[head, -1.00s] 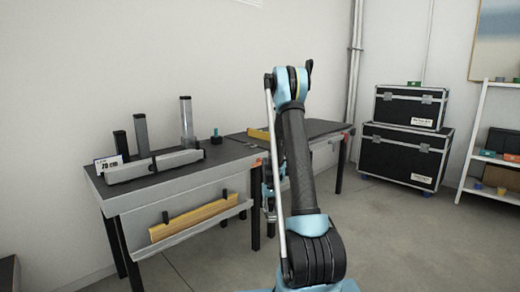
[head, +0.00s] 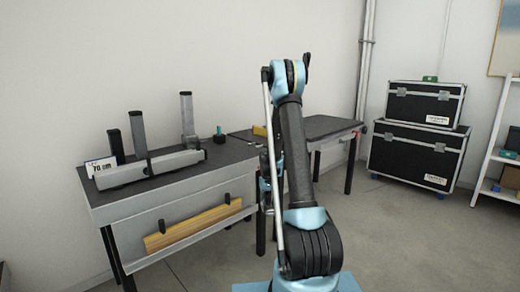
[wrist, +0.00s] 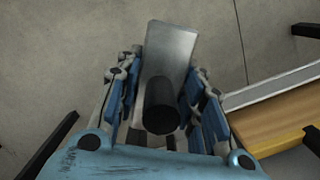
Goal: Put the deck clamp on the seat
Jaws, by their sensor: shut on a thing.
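My gripper (wrist: 163,108) is shut on a piece with a flat grey plate (wrist: 170,55) and a short black cylinder (wrist: 161,105), which I take to be the deck clamp. It is held between the blue fingers, above the bare floor in the wrist view. In the head view my gripper is mostly hidden behind my arm, beside the workbench. A long grey rail (head: 150,168) lies on the near workbench with a "70 cm" card (head: 100,168) at its left end. Upright posts (head: 138,135) stand at the rail. I cannot tell which part is the seat.
The near workbench (head: 110,203) has a yellow wooden bar (head: 193,222) along its front. A second dark-topped bench (head: 318,126) adjoins it at the right. Stacked black cases (head: 415,150) and a white shelf (head: 497,135) stand at the right. The floor between is clear.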

